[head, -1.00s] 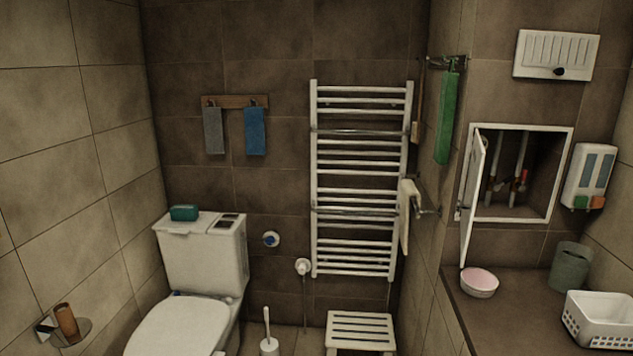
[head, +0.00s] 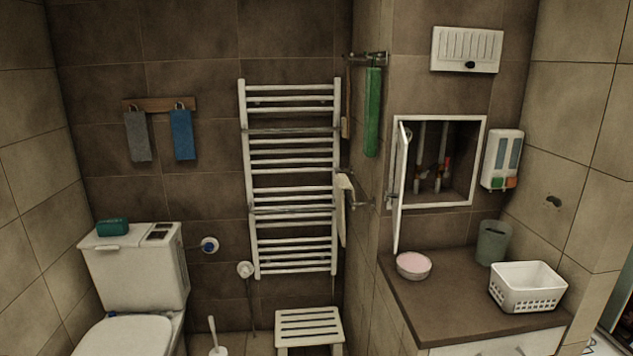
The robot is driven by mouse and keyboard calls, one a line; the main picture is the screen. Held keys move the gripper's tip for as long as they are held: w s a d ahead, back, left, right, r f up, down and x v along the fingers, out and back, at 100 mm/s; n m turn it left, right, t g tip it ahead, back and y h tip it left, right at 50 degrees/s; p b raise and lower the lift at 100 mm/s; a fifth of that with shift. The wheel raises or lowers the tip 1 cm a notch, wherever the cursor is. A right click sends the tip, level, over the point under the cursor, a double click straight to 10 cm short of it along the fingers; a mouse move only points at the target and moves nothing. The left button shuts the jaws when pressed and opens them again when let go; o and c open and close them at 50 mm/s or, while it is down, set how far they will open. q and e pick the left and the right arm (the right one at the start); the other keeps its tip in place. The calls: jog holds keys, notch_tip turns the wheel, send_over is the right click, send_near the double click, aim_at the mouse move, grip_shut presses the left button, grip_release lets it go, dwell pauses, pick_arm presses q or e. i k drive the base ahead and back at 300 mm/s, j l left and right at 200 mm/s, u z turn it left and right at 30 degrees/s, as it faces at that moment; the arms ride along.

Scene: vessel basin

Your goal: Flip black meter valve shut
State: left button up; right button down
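The wall niche (head: 482,168) with a white frame is right of centre in the head view, and its white door (head: 399,190) stands open to the left. Inside are upright pipes (head: 420,150) with small fittings low down. A red valve handle (head: 447,163) shows on the right pipe. The inside is dark, and I cannot make out a black valve handle or its position. Neither of my grippers is in view.
Below the niche is a brown counter (head: 450,310) holding a pink-topped bowl (head: 413,265), a grey-green bin (head: 493,242) and a white basket (head: 527,287). A soap dispenser (head: 502,160) hangs right of the niche. A stool (head: 308,325) stands on the floor left of the counter.

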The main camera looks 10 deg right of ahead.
aim_at(421, 173)
jog(key=j+z, duration=1)
jog(key=z, duration=0.15)
jog(key=k, duration=0.05)
